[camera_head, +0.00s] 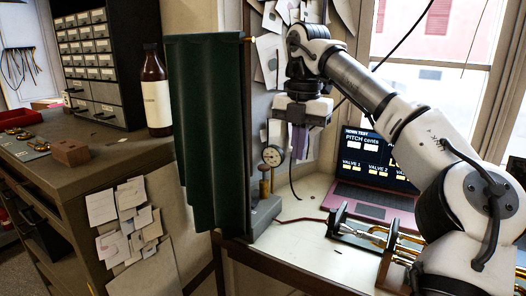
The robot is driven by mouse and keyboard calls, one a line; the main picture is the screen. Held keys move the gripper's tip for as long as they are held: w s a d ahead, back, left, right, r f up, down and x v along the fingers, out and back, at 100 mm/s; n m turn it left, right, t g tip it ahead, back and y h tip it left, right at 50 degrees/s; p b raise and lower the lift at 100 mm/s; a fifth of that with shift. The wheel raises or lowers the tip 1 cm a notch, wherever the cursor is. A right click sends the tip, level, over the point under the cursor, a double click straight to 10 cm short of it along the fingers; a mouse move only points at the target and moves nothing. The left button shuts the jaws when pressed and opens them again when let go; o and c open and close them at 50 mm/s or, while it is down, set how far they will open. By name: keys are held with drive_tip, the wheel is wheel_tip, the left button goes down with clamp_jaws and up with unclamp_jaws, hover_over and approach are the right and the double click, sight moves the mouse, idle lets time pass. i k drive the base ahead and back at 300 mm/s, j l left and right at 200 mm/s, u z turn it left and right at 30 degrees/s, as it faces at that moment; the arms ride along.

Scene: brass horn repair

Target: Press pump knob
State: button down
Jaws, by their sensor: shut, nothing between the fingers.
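The pump (264,214) is a grey box at the back left of the white bench, partly behind the green curtain. A tan upright knob (265,187) stands on top of it. A round dial gauge (272,156) sits just above and behind the knob. My gripper (298,148) points down, higher than the knob and to its right in the picture, apart from it. Its fingers are shut and empty.
A green curtain (205,130) hangs left of the pump. A laptop (375,178) stands open on the bench (310,240). A brass part in a holder (375,236) lies in front of it. A brown bottle (156,92) stands on the left cabinet.

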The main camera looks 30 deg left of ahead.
sight(264, 168)
drive_tip(key=i+j, duration=0.3)
drive_tip(key=j, duration=0.15)
drive_tip(key=i+j, duration=0.3)
drive_tip(key=j, duration=0.15)
